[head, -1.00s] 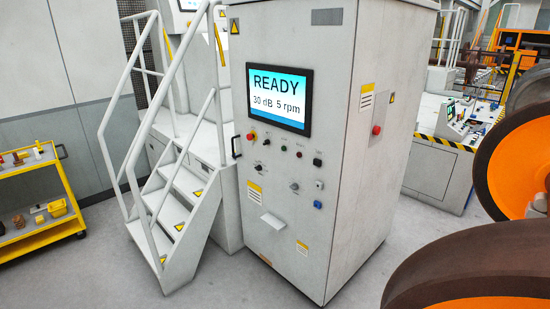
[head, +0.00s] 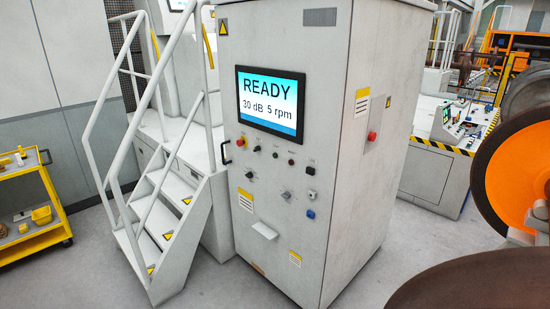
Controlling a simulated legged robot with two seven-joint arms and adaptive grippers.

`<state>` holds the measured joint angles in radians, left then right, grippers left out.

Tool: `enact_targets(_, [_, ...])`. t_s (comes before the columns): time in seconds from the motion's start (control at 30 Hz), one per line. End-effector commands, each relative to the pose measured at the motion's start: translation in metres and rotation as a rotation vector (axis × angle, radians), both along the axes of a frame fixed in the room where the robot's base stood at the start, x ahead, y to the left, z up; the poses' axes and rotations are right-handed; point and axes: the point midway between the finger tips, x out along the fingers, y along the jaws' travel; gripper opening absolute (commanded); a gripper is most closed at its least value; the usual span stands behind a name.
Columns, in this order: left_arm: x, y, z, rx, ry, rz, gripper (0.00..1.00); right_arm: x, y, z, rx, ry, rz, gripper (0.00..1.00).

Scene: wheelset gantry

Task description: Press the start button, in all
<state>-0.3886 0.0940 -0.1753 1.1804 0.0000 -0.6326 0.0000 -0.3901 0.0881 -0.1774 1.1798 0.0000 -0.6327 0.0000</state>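A grey control cabinet (head: 275,215) stands in the middle of the head view. Its screen (head: 270,102) reads "READY" and "30 dB 5 rpm". Below the screen is a panel of small buttons and knobs, among them a red one (head: 241,142), dark ones and a blue one (head: 310,214). Their labels are too small to read, so I cannot tell which is the start button. A red button (head: 372,136) sits on the cabinet's right side. Neither of my grippers is in view.
White steps with handrails (head: 165,225) stand left of the cabinet. A yellow trolley (head: 35,205) is at the far left. Large orange and brown wheels (head: 515,180) fill the right side. The grey floor before the cabinet shows free room.

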Motion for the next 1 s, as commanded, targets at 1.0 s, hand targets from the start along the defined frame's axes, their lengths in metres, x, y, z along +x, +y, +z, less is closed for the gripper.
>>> enact_targets(1.0, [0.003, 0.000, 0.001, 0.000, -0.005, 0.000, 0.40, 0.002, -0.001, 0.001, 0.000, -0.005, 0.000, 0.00])
